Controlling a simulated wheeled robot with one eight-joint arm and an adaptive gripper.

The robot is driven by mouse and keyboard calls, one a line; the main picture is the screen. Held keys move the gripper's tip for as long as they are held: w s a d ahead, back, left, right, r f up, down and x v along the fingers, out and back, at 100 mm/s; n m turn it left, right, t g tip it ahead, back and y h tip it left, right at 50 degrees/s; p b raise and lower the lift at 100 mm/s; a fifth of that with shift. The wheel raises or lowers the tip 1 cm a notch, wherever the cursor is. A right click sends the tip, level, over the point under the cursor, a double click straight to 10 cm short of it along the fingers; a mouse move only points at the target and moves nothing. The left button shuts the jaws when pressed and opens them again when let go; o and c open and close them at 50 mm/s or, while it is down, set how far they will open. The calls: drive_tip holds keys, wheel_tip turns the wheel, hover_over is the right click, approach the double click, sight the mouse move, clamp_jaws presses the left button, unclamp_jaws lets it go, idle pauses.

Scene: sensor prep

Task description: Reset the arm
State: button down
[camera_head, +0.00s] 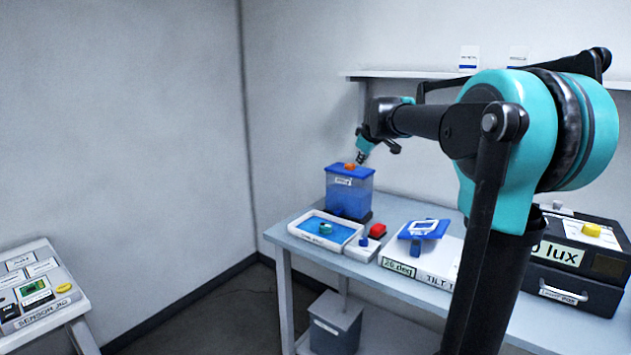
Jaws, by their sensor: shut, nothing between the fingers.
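My arm reaches from the right side of the head view across the workbench (395,287). My gripper (361,158) is at its far end, pointing down just above the orange knob on the lid of a blue see-through box (349,195). The gripper is shut and looks empty. It is small in the picture, so I cannot tell whether the fingertips touch the knob (350,166) or are slightly apart from it.
On the bench are a white tray (299,234) with a teal ring, a red button (377,230), a tilt stand with a blue plate (418,229) and a black lux box (560,292). A sensor table (50,300) stands at lower left. A shelf (400,74) runs above. Open floor lies between.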

drive_tip(key=s+d+f+m+g, duration=0.1)
drive_tip(key=s+f+m, duration=0.2)
drive_tip(key=s+f, duration=0.8)
drive_tip(key=s+d+f+m+g, duration=0.1)
drive_tip(key=s+f+m+g, duration=0.1)
drive_tip(key=s+f, duration=0.9)
drive_tip(key=s+d+f+m+g+h, duration=0.1)
drive_tip(key=s+f+m, duration=0.3)
drive_tip(key=s+f, duration=0.7)
drive_tip(key=s+d, duration=0.1)
drive_tip(key=s, duration=0.5)
drive_tip(key=shift+s+f+m+g, duration=0.25)
drive_tip(key=shift+s+m+g, duration=0.05)
drive_tip(key=shift+s+g, duration=0.1)
